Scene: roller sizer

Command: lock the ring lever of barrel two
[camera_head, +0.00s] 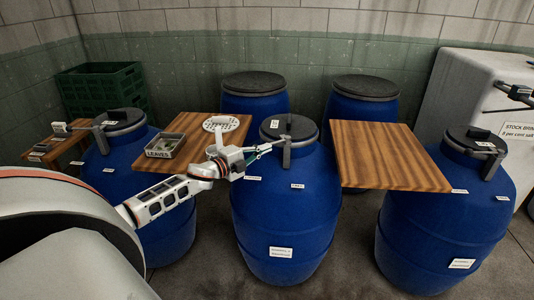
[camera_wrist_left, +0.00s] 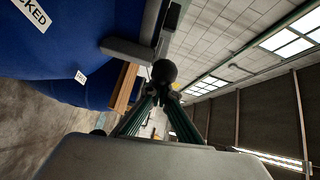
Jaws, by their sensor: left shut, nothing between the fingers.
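The middle blue barrel (camera_head: 285,215), which I take for barrel two, stands upright under a dark lid (camera_head: 283,126). Its grey ring lever (camera_head: 287,152) runs from the lid rim down the barrel's front shoulder. My left gripper (camera_head: 276,145) is shut and empty, its fingertips at the lever's left side; I cannot tell if they touch it. In the left wrist view the fingers (camera_wrist_left: 160,98) end close to a round black knob (camera_wrist_left: 164,71) beside a dark grey bar (camera_wrist_left: 127,51). A label ending in "CKED" (camera_wrist_left: 32,12) is cut off.
Blue barrels also stand left (camera_head: 160,215) and right (camera_head: 440,235), with two behind. A wooden board (camera_head: 385,155) lies right of the middle barrel. Another board (camera_head: 215,130) on the left bears a LEAVES tray (camera_head: 165,146) and a white perforated disc (camera_head: 221,123). A green crate (camera_head: 100,90) stands behind.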

